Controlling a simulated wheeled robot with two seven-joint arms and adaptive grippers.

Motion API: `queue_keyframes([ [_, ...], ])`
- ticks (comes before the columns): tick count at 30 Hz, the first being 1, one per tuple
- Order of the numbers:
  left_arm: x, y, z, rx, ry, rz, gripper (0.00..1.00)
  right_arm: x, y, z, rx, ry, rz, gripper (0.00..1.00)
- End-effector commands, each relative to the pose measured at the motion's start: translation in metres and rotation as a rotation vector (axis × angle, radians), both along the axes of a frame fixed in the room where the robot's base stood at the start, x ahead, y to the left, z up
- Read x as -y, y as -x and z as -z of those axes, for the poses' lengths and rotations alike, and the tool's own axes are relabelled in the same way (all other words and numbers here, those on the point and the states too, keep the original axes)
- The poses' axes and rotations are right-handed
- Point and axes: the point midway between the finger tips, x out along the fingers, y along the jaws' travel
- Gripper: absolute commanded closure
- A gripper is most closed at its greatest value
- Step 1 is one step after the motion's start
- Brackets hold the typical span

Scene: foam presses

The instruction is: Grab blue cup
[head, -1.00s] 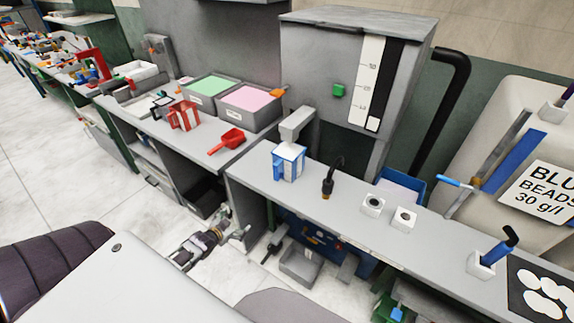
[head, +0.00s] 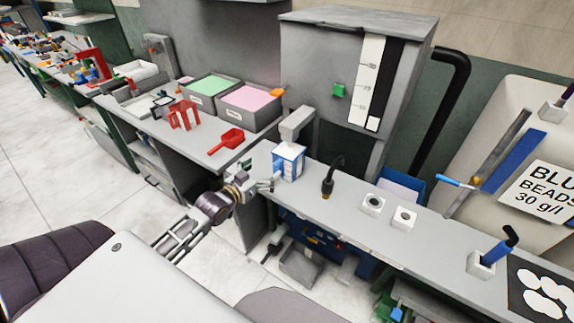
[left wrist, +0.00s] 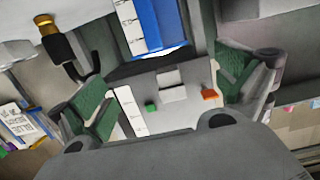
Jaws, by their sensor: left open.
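The blue cup (head: 288,161) is a box-like blue and white container with a printed scale. It stands upright on the grey bench under the dispenser spout. My left gripper (head: 268,184) is at the bench's front edge, just left of the cup in the head view. In the left wrist view the gripper (left wrist: 165,88) is open, its green-padded fingers spread wide with nothing held. The cup (left wrist: 155,24) shows at the top of that view, between the finger directions. Whether a finger touches it I cannot tell. My right gripper is not in view.
A grey dispenser (head: 335,70) with a green button stands behind the cup. A black nozzle (head: 328,184) stands to its right on the bench. A red scoop (head: 228,140) and two bins, green (head: 211,86) and pink (head: 249,97), are to the left.

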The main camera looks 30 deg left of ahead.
Motion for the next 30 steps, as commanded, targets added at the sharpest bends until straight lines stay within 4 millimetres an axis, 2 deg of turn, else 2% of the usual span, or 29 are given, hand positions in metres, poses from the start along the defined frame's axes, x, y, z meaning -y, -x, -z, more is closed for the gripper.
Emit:
queue_keyframes([
  [14, 0.000, -0.004, 0.001, -0.001, 0.000, -0.001, 0.00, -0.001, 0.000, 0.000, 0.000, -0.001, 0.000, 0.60],
  [30, 0.002, -0.038, 0.006, 0.000, -0.001, -0.001, 0.00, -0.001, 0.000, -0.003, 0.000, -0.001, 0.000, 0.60],
])
